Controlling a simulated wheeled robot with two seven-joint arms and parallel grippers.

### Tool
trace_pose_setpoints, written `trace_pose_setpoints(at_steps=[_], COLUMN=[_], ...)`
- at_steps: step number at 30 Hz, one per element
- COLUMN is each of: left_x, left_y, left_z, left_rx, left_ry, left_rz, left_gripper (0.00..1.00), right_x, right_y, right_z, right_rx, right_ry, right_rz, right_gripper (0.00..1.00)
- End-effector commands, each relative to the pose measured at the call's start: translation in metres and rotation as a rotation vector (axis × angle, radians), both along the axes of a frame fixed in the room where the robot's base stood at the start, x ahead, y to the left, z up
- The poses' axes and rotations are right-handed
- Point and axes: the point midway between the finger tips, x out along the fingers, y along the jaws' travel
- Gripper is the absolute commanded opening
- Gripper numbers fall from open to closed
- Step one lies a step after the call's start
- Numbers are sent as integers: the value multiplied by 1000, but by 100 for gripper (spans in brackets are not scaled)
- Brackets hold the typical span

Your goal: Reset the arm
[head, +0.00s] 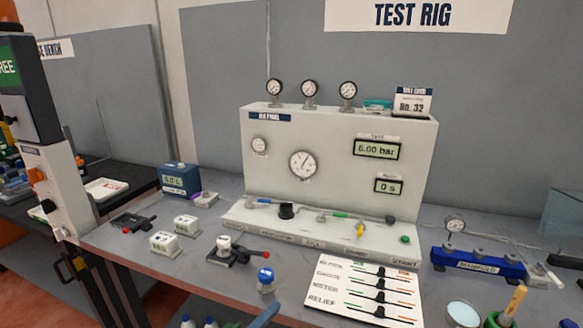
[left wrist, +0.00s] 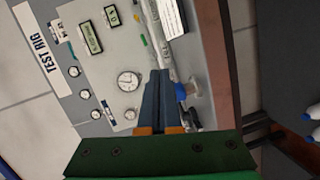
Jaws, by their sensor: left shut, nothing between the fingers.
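My left gripper (head: 272,309) shows only as a slim blue finger piece at the bottom edge of the head view. In the left wrist view its two dark blue fingers (left wrist: 160,74) lie together, shut and empty, in front of the green gripper body. Beyond the fingertips is the test rig panel (left wrist: 145,62), turned sideways in that view. A small blue-capped part (head: 265,277) stands on the bench just beyond the gripper in the head view. My right gripper is in neither view.
The test rig panel (head: 320,134) stands at the back of the bench. A white lever card (head: 340,292) lies in front. Small white blocks (head: 164,242) and a black clamp with a red-tipped lever (head: 240,257) are left of it. A blue manifold (head: 478,265) is at the right.

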Motion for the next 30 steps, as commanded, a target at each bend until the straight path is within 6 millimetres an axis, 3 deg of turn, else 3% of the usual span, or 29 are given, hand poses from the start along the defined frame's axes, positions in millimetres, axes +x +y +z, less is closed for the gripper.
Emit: trace_pose_setpoints(at_steps=[8,13,17,20,22,24,27,30], left_x=[-6,-23,-51,-88,-128,-183,-267,-334], left_y=[16,33,50,67,82,99,119,132], left_z=[-59,-119,-179,-233,-276,-320,-364,-385], left_rx=[152,314,486,654,796,953,1138,1247], left_ry=[68,140,219,297,364,438,523,569], left_rz=[30,36,11,-44,-118,-235,-443,-633], left_gripper=[0,0,0,0,0,0,0,0], right_x=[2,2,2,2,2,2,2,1], right_y=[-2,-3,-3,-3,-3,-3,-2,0], right_z=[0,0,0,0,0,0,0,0], right_rx=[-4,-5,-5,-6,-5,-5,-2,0], right_ry=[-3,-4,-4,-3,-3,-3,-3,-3], right_rz=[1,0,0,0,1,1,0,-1], right_gripper=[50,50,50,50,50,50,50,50])
